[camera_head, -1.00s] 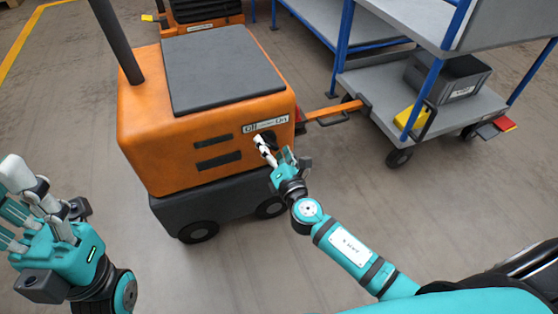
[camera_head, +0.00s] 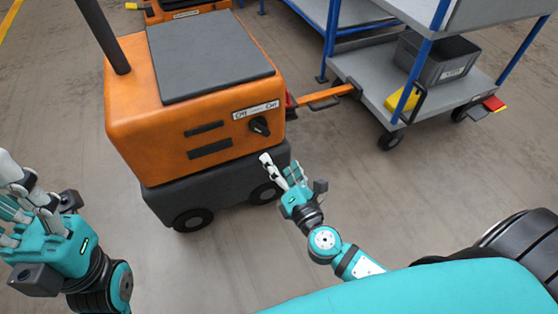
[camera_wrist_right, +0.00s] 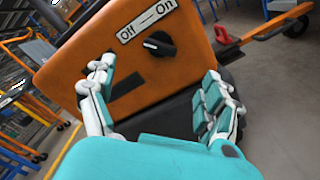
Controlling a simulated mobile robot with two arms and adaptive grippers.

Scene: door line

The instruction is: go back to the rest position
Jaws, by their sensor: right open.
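My right gripper (camera_head: 284,172) is open and empty in the head view, low in front of the orange tugger (camera_head: 160,130) and apart from it. In the right wrist view my right gripper (camera_wrist_right: 155,85) shows its fingers spread wide, with the tugger's orange panel (camera_wrist_right: 185,75) beyond them. The black rotary knob (camera_head: 260,126) sits on the panel below an Off/On label (camera_head: 256,110). The knob (camera_wrist_right: 159,44) also shows in the wrist view, clear of the fingers. My left gripper (camera_head: 22,205) is at the left edge, partly cut off; its fingers point up and hold nothing that I can see.
A grey cart (camera_head: 362,88) with blue posts is coupled to the tugger by an orange drawbar (camera_head: 326,96). A grey bin (camera_head: 438,60) and a yellow item (camera_head: 401,99) are on its lower shelf. The floor (camera_head: 400,190) in front is clear.

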